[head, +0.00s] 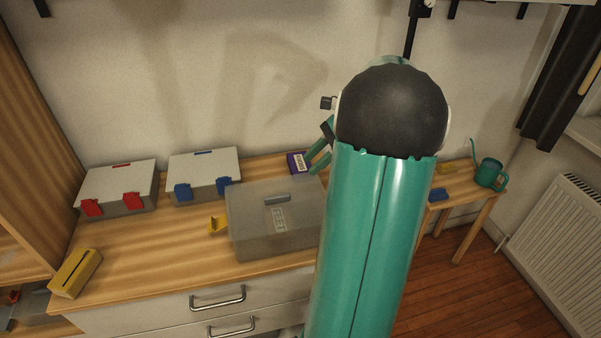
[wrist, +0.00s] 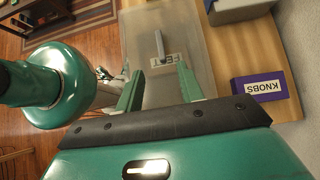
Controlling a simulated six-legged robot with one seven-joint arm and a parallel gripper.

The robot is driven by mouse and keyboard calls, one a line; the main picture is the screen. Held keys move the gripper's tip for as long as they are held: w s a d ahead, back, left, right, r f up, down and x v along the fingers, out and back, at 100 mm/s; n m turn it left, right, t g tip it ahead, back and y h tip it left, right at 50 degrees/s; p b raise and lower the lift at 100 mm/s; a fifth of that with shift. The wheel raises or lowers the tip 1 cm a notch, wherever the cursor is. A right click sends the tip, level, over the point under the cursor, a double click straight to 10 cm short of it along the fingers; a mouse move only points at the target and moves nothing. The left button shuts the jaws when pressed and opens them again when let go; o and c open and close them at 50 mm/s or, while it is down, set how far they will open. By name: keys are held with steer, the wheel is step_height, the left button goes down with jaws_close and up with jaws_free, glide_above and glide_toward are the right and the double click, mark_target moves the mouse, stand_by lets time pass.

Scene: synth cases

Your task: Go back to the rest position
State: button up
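My gripper (head: 315,161) has two green fingers and is above the back right of the worktop, partly hidden behind my own arm in the head view. In the wrist view the fingers of my gripper (wrist: 159,73) are spread apart with nothing between them. Beyond them lies a translucent grey case (wrist: 140,35) labelled FELT. The same case (head: 255,238) stands closed on the worktop in the head view. A purple box (wrist: 270,83) labelled KNOBS lies to the right of the fingers, apart from them. It also shows beside my gripper in the head view (head: 295,169).
A case with red latches (head: 118,178) and one with blue latches (head: 204,166) stand along the wall. A side table (head: 462,188) with a teal can (head: 489,173) stands right.

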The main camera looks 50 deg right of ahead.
steer(key=shift+s+d+r, duration=0.25)
steer(key=shift+d+r, duration=0.1)
steer(key=shift+r, duration=0.1)
stand_by(0.4)
steer(key=w+a+r+n+g+h, duration=0.1)
steer(key=a+r+n+h, duration=0.1)
steer(key=a+n, duration=0.65)
steer(key=w+a+r+n+g+h, duration=0.2)
steer(key=a+n, duration=0.1)
steer(key=a, duration=1)
steer(key=s+a+n+t+h, duration=0.1)
steer(key=s+a+n, duration=0.2)
steer(key=a+n, duration=0.3)
steer(key=s+a+n+t+h, duration=0.2)
steer(key=s+a+n, duration=0.2)
steer(key=a+n, duration=0.3)
steer(key=shift+s+a+t, duration=0.25)
steer(key=shift+a+t, duration=0.05)
steer(key=shift+a, duration=0.45)
steer(key=shift+d, duration=0.15)
